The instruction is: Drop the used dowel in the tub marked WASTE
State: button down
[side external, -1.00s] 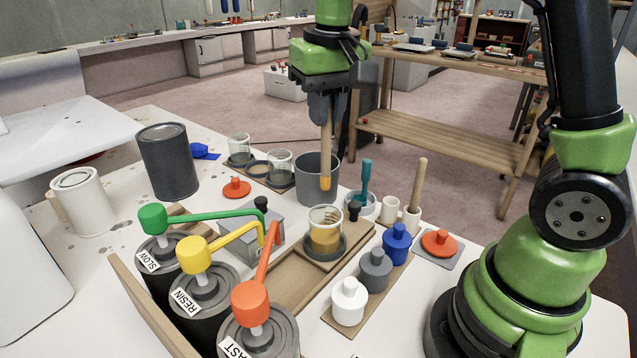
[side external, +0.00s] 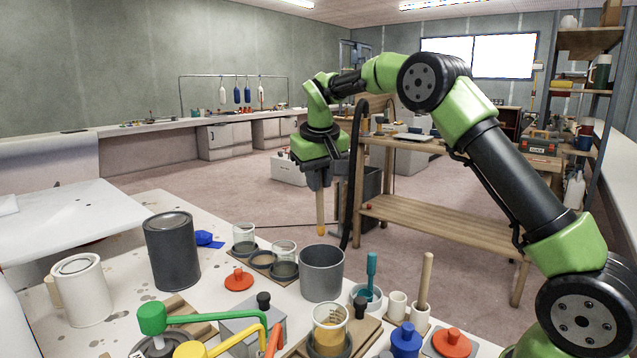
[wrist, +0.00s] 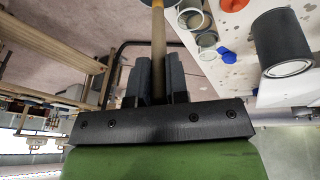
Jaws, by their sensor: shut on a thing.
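My gripper (side external: 319,186) is shut on the used dowel (side external: 320,212), a pale wooden stick with an orange lower end. The dowel hangs upright, past the bench's far side in the side view. In the wrist view the dowel (wrist: 158,45) runs up from between my fingers (wrist: 158,80), its far end out of frame. A grey open tub (side external: 322,275) stands on the bench, below the dowel in the side picture. No WASTE marking is readable on it, so I cannot tell if it is the marked tub.
Jars (side external: 284,257), an amber-filled cup (side external: 330,326), a teal-handled tool (side external: 371,272) and another upright wooden stick (side external: 425,280) stand around the grey tub. A dark bin (side external: 371,187) stands on the floor behind, partly hidden by my cable.

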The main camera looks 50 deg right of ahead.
aim_at(319, 211)
jog(key=shift+f, duration=1.95)
jog(key=shift+s+x, duration=0.1)
jog(key=shift+x, duration=0.95)
jog(key=shift+s+x, duration=0.15)
jog(key=shift+x, duration=0.95)
jog(key=shift+a, duration=0.1)
jog(key=c, duration=1)
grip_release()
jog(key=shift+c, duration=0.2)
jog(key=v, duration=0.9)
jog(key=shift+r, duration=0.4)
jog(key=shift+s+a, duration=0.1)
